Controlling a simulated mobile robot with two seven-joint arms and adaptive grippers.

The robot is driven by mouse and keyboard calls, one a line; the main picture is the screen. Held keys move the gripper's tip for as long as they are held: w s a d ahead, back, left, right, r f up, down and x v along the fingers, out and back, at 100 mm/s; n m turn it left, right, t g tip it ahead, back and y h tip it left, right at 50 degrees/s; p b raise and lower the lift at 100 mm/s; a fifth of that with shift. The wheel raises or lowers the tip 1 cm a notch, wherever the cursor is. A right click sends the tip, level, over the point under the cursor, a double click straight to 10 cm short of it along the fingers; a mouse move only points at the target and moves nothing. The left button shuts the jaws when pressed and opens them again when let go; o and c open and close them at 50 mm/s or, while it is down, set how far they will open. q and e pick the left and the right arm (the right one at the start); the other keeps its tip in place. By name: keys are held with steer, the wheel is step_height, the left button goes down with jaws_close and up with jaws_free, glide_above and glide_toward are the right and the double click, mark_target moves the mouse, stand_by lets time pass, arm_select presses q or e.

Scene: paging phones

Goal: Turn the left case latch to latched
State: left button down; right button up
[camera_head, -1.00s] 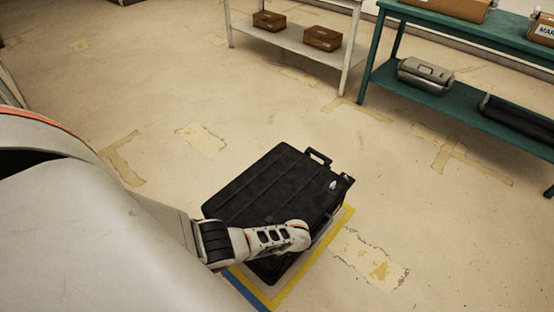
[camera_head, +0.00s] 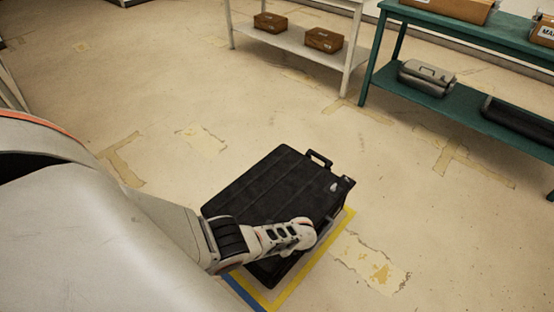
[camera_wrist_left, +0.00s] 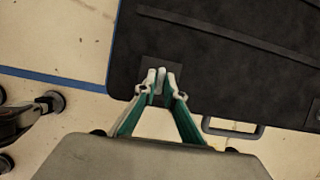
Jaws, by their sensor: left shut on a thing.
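The black case (camera_head: 275,190) lies flat on the floor inside a taped outline, its ribbed lid up. In the left wrist view the case (camera_wrist_left: 215,50) fills the top and right. My left gripper (camera_wrist_left: 160,80) is at the case's near edge, its fingertips shut on the small grey latch (camera_wrist_left: 158,86) over a dark plate. The fingers hide most of the latch, so its exact angle is hard to tell. In the head view my left arm reaches over the case's front edge, and its gripper fingers are hidden there. My right gripper is not in view.
The case's side handle (camera_wrist_left: 232,127) sticks out right of the gripper. Yellow tape (camera_head: 335,232) and blue tape (camera_head: 243,291) border the case. A white shelf (camera_head: 290,40) and a green bench (camera_head: 430,95) stand behind. The floor between is clear.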

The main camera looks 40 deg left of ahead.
arm_select(q)
steer(key=c, duration=2.1)
jaws_free()
steer(key=shift+c, duration=0.2)
steer(key=shift+d+r, duration=0.4)
steer(key=shift+r, duration=0.2)
steer(key=v, duration=1)
steer(key=shift+r, duration=0.35)
